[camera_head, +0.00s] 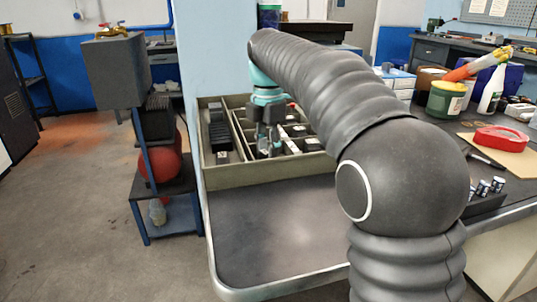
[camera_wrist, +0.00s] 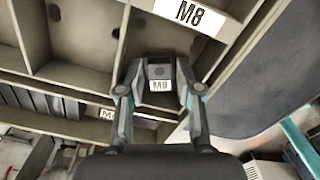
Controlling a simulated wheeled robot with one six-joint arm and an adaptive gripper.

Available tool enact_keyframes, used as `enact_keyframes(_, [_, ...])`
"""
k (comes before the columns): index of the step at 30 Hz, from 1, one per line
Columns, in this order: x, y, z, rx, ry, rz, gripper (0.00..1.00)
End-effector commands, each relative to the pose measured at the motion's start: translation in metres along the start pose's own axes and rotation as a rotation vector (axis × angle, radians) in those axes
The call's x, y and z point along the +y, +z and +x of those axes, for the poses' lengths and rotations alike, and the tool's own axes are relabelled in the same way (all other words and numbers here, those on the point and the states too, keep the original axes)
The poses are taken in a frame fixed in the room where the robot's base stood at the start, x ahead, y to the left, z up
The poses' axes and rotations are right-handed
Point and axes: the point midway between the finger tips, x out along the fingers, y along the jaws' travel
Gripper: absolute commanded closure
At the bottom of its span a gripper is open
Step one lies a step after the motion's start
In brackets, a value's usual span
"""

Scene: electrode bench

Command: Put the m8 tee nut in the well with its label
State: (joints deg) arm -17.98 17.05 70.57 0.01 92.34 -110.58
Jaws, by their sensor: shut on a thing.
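The m8 tee nut (camera_wrist: 159,72) is a small dark grey block with a white M8 tag, in the middle of the wrist view. My gripper (camera_wrist: 158,88) is shut on it, one finger at each side. In the head view my gripper (camera_head: 267,142) points down over the divided tray (camera_head: 270,176). A large white M8 label (camera_wrist: 190,13) is on a tray wall at the top of the wrist view, beyond the held nut. An open well (camera_wrist: 165,32) lies just below that label in the picture, partly hidden by the nut. I cannot tell the nut's height above the tray floor.
Dark blocks (camera_head: 218,132) stand in a row in the tray's left compartment. Another label (camera_wrist: 108,113), partly hidden, shows on a tray wall. The bench top (camera_head: 275,232) in front of the tray is clear. A red tape roll (camera_head: 501,138) lies at the right.

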Motion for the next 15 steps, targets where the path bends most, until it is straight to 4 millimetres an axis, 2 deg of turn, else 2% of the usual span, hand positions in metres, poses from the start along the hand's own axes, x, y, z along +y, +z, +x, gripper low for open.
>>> enact_keyframes(3, [-0.0003, 0.0001, 0.009, 0.0, 0.001, 0.0, 1.0])
enact_keyframes(15, [-0.0002, 0.0004, 0.013, 0.0, 0.001, 0.0, 1.0])
